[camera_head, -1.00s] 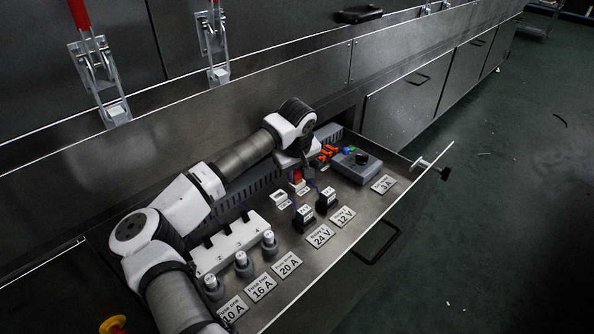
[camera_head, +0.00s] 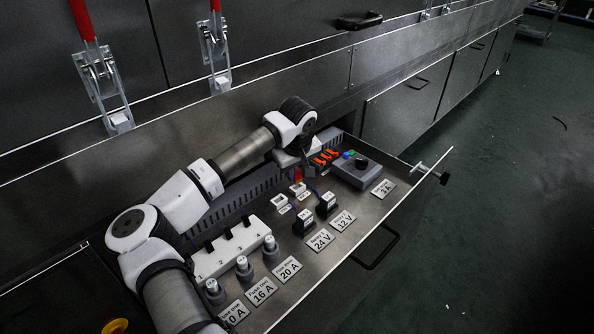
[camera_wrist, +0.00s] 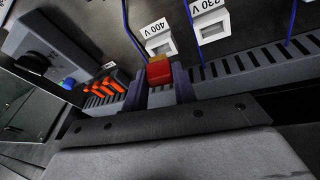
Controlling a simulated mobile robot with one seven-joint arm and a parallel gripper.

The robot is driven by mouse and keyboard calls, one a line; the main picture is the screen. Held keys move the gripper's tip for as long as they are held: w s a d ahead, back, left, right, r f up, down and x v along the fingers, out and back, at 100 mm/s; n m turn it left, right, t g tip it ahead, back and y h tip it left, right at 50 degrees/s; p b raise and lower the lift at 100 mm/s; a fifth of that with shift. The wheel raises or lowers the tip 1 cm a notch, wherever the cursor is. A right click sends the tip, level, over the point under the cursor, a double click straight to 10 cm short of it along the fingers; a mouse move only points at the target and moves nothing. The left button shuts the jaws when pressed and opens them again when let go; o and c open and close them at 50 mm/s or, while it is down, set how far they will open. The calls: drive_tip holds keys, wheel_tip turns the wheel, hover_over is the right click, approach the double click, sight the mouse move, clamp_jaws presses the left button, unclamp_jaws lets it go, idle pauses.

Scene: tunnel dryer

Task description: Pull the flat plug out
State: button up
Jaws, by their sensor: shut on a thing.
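A small red plug with a yellow-orange top (camera_wrist: 159,70) is between the two fingers of my gripper (camera_wrist: 158,84) in the wrist view. My gripper is shut on it. The plug appears clear of both sockets.
The open metal drawer (camera_head: 345,262) holds a slotted grey duct (camera_head: 240,197), orange levers (camera_head: 325,157), a grey box with a black knob (camera_head: 356,170), two black relays (camera_head: 304,222) and several grey fuse holders (camera_head: 243,267). Blue wires (camera_wrist: 291,22) run near the sockets.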

sight(297, 171)
drive_tip(key=shift+r+p, duration=1.25)
drive_tip(key=shift+r, duration=1.05)
